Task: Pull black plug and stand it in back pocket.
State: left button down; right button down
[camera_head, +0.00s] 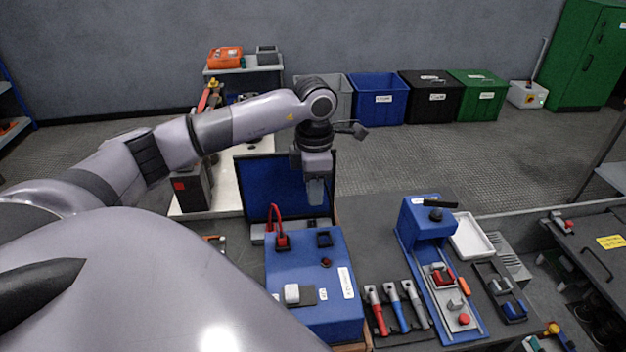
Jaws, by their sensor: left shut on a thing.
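My left gripper (317,196) points down above the back edge of the blue box (307,267), in front of an upright blue panel (268,184). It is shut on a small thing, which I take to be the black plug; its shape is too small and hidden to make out. Below it, a dark square socket (324,239) on the box top looks empty. A red plug with a red cable (282,241) sits left of that socket. A grey strip (258,236) runs behind the box; I cannot make out its pockets. My right gripper is not in view.
A red button (326,262) and a white block (292,294) are on the box. Several coloured-handle tools (390,305) lie to its right, then a blue press-like stand (425,222) and a white tray (471,236). Bins stand along the wall.

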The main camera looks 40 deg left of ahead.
pick_arm(q)
jog(key=p, duration=0.1)
send_over(324, 241)
dwell(1.0)
jog(key=shift+f+b, duration=0.55)
jog(key=shift+f, duration=0.25)
jog(key=shift+f+b, duration=0.45)
